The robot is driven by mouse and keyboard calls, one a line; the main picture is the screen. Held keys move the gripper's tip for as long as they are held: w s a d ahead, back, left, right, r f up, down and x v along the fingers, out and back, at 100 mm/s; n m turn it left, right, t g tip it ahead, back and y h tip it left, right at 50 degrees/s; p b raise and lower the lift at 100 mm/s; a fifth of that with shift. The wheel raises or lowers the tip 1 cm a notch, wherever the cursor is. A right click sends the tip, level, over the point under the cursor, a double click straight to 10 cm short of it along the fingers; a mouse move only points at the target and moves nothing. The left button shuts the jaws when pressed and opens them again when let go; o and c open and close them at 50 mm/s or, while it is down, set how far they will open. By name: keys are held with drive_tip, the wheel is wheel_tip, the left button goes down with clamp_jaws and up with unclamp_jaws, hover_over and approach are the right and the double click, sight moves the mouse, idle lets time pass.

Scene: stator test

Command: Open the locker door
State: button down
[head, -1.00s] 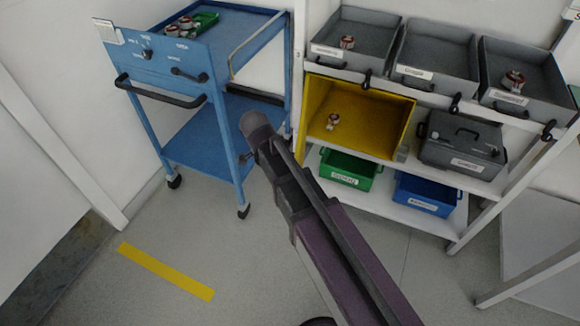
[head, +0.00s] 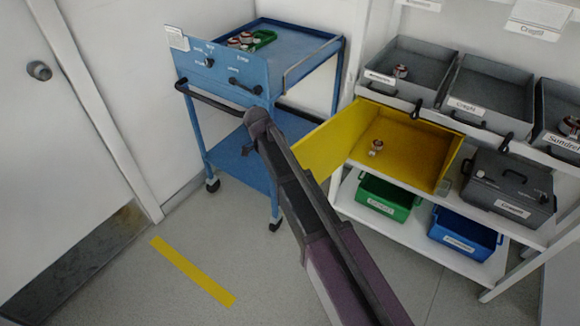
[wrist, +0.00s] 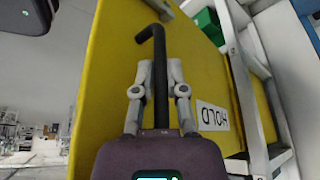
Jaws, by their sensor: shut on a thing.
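The yellow locker (head: 425,150) stands on the shelf unit, and its inside shows in the head view. Its yellow door (head: 322,143) stands open, swung out to the left of the opening. In the wrist view the door (wrist: 105,75) fills the middle, with a black bar handle (wrist: 158,42) and a label reading HOLD, upside down. My gripper (wrist: 160,72) has its two grey fingers closed on the handle, one on each side. In the head view my gripper is hidden, and my arm crosses in front of the door's left edge.
A small red and white part (head: 376,147) lies inside the locker. A blue cart (head: 235,160) stands to the left of the door. Grey bins (head: 485,95), a dark case (head: 505,185), a green bin (head: 385,197) and a blue bin (head: 463,235) fill the shelves. The floor in front is clear.

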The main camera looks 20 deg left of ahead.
drive_tip(key=shift+w+a, duration=0.15)
drive_tip(key=shift+a, duration=0.1)
drive_tip(key=shift+d, duration=0.1)
drive_tip(key=c, duration=0.7)
unclamp_jaws()
drive_tip(key=shift+w, duration=0.1)
